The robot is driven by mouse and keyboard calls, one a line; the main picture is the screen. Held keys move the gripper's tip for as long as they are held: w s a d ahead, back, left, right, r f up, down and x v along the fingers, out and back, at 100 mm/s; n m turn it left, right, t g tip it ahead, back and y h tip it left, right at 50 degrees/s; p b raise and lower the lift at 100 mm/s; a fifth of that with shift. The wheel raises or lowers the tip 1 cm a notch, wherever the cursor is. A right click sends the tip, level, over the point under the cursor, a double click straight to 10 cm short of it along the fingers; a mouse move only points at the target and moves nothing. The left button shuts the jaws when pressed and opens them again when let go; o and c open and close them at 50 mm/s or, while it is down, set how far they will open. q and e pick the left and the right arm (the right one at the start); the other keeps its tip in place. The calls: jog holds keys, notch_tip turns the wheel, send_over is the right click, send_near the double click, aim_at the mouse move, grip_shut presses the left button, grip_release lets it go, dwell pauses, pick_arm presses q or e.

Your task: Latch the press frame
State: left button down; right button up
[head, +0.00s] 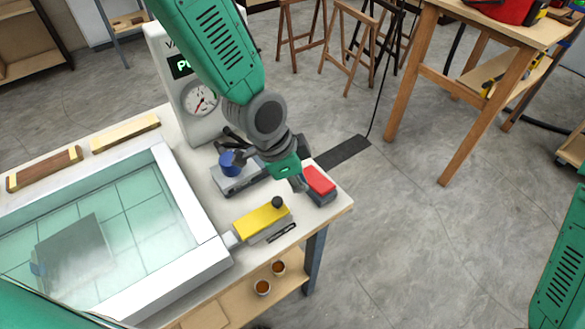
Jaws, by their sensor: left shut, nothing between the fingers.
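The press frame (187,208) is a white rectangular rim around a translucent teal sheet, lying flat on the table at the left. A yellow latch block (258,221) with a black knob (278,202) sits at the frame's right corner. Its light tongue end (230,240) is close to the rim; I cannot tell whether it is engaged. My left gripper (298,184) is shut and empty, above the table behind the latch knob and beside a red-topped block (319,181). I cannot tell whether it touches that block. My right gripper is out of view.
A blue knob (231,161) on a grey base stands behind the latch. A gauge unit (199,98) stands at the back. Wooden strips (124,133) lie behind the frame. A dark panel (75,258) shows under the teal sheet. Cups (262,287) stand on the lower shelf.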

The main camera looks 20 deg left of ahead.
aim_at(279, 214)
pick_arm(q)
jog(key=x, duration=0.3)
jog(key=shift+d+f, duration=0.1)
jog(key=shift+f, duration=0.2)
jog(key=a, duration=0.1)
jog(key=s+a+p, duration=0.1)
jog(key=a, duration=0.1)
jog(key=shift+s+f, duration=0.1)
jog(key=shift+s, duration=0.05)
jog(key=shift+s+a+f, duration=0.1)
jog(key=shift+s+a, duration=0.1)
jog(key=shift+a, duration=0.15)
jog(key=shift+w, duration=0.1)
jog(key=s+a, duration=0.2)
jog(key=s, duration=0.1)
jog(key=shift+s+p, duration=0.15)
jog(key=shift+p, duration=0.25)
jog(key=shift+a, duration=0.2)
